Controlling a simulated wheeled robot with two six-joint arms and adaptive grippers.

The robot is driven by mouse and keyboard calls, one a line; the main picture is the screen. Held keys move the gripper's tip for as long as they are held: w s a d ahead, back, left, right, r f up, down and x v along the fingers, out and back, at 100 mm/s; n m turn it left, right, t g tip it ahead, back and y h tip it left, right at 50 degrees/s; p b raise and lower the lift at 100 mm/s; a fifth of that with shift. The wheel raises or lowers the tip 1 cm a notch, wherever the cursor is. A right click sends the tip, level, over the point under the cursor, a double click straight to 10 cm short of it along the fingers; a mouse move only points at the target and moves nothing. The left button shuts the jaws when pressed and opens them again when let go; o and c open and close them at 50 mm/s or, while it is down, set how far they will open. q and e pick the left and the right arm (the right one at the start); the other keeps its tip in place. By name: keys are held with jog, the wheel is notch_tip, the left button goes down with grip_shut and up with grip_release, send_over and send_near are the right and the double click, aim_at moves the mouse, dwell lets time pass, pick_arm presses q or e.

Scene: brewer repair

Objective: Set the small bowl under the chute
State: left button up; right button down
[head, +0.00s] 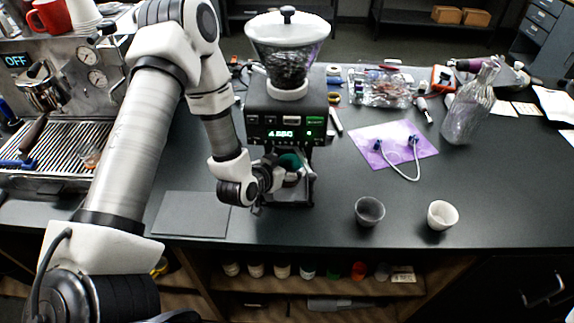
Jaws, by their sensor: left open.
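The grinder (286,108) stands at the middle of the counter, with a clear hopper of dark beans and a lit front panel. Its chute is not clearly visible below the panel. A small teal bowl-like thing (291,161) shows under the panel, partly hidden by my left gripper (292,180). My left gripper reaches in from the left, open, with its fingers at the teal thing. I cannot tell whether they touch it or exactly what it rests on. My right gripper is not in view.
A grey cup (369,212) and a white cup (441,215) stand at the front right. A purple mat (394,145) with a cable lies behind them. A glass bottle (468,105) stands farther right. An espresso machine (62,110) is at left. A flat dark mat (190,214) lies front left.

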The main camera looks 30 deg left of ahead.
pick_arm(q)
jog(key=shift+s+r, duration=0.1)
jog(key=shift+s, duration=0.15)
jog(key=v, duration=0.6)
jog(key=shift+s+r, duration=0.2)
jog(key=shift+r, duration=0.15)
jog(key=p+v, duration=0.4)
jog(key=p, duration=0.3)
jog(key=shift+s+p, duration=0.4)
jog(key=shift+w+d, duration=0.1)
dwell(0.8)
